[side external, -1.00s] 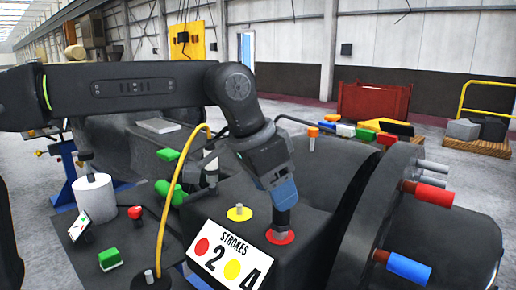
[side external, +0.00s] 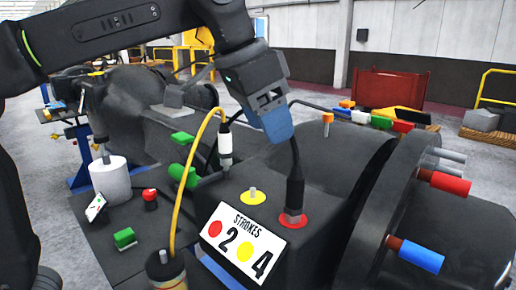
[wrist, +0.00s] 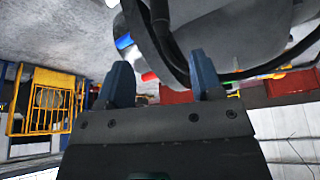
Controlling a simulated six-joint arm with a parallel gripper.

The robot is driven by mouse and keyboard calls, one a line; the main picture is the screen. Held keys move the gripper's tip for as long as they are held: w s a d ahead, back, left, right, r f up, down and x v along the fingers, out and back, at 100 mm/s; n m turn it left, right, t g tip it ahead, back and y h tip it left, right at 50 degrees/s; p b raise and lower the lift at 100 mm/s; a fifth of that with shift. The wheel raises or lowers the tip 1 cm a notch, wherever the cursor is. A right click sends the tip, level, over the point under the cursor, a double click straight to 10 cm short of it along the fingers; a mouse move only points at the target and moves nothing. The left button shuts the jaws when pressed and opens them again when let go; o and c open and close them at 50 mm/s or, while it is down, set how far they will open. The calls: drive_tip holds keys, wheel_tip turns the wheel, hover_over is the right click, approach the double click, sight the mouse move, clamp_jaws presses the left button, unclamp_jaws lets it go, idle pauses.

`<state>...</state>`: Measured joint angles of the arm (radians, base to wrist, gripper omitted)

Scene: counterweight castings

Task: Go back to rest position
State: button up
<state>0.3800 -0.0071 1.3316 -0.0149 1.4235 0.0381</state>
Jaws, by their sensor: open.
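My gripper (side external: 278,128), with blue fingers, is raised above the dark machine block, its jaws apart and nothing visible between them. Its fingers also show in the wrist view (wrist: 163,82), spread with a gap. Below it, a black hose end (side external: 295,188) stands upright on the red disc (side external: 287,222), apart from the fingers. A yellow disc (side external: 246,198) with a short post lies to its left. In front is a white sign (side external: 242,243) reading STROKES, 2 and 4.
A yellow hose (side external: 186,180) arches left of the block, near a white-and-black connector (side external: 225,150). A white cylinder (side external: 110,181) stands at left. Red (side external: 450,184) and blue (side external: 421,256) rods stick out at right. The space above the block is mostly clear.

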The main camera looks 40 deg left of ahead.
drive_tip(key=s+a+f+n, duration=0.1)
drive_tip(key=s+a+f, duration=0.3)
drive_tip(key=a+f, duration=0.1)
drive_tip(key=s+a+f+n+t+y, duration=0.1)
drive_tip(key=s+a+f, duration=0.3)
drive_tip(key=f, duration=0.4)
drive_tip(key=s+a+f+n, duration=0.2)
drive_tip(key=s+a+f, duration=0.3)
drive_tip(key=s+f, duration=0.1)
drive_tip(key=shift+s+a+f+n+y, duration=0.25)
drive_tip(key=shift+a+n+y, duration=0.05)
drive_tip(key=shift+n+y, duration=0.1)
